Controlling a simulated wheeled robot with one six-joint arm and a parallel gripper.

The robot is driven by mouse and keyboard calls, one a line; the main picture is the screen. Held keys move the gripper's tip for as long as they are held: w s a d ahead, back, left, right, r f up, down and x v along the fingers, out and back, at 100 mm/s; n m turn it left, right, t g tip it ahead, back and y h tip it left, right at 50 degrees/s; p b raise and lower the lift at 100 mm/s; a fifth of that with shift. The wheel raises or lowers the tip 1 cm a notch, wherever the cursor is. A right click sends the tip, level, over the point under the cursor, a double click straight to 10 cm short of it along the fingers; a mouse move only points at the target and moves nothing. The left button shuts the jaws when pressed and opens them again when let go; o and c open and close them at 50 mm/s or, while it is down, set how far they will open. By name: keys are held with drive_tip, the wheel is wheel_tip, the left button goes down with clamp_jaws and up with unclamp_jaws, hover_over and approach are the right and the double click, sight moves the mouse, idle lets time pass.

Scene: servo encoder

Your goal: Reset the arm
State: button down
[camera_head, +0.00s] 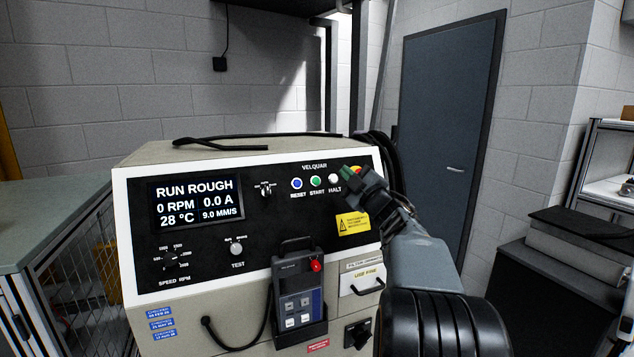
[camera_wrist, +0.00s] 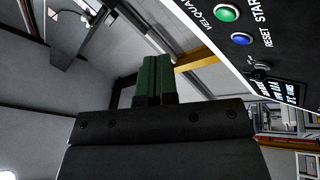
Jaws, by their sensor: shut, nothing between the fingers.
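My gripper (camera_head: 347,173) is at the upper right of the control panel, beside the HALT button, with its green fingertips together and empty. In the wrist view the two green fingers (camera_wrist: 153,80) are pressed side by side, with nothing between them. My arm comes up from the lower right in the head view. I cannot tell whether the fingertips touch the panel.
The machine's panel (camera_head: 255,215) has a screen (camera_head: 197,203) reading RUN ROUGH, 0 RPM. Blue RESET (camera_head: 297,183), green START (camera_head: 316,181) and white HALT (camera_head: 334,179) buttons are in a row. A red-and-yellow knob (camera_head: 356,169) is partly hidden. A handheld pendant (camera_head: 299,300) hangs below.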

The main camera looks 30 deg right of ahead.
drive_tip(key=s+d+f+m+g+h, duration=0.2)
drive_tip(key=f+m+g+h, duration=0.3)
drive_tip(key=f, duration=0.3)
drive_tip(key=s+d+f+m+g+h, duration=0.3)
drive_tip(key=f+m+g+h, duration=0.1)
drive_tip(key=f+m+g, duration=0.3)
drive_tip(key=s+a+f+m+g+y, duration=0.1)
drive_tip(key=s+a+f+g+y, duration=0.1)
drive_tip(key=s+a+f, duration=0.35)
drive_tip(key=s+a+f+m+g+y, duration=0.1)
drive_tip(key=s+a+f+g+y, duration=0.15)
drive_tip(key=a+f, duration=0.5)
drive_tip(key=s+a+n+g+y, duration=0.1)
drive_tip(key=s+a, duration=0.3)
drive_tip(key=a, duration=0.5)
drive_tip(key=s+a+n+y, duration=0.1)
drive_tip(key=s+a+y, duration=0.2)
drive_tip(key=a, duration=0.6)
drive_tip(key=shift+s+f+n+g, duration=0.35)
drive_tip(key=shift+s+f, duration=0.1)
drive_tip(key=shift+s, duration=0.65)
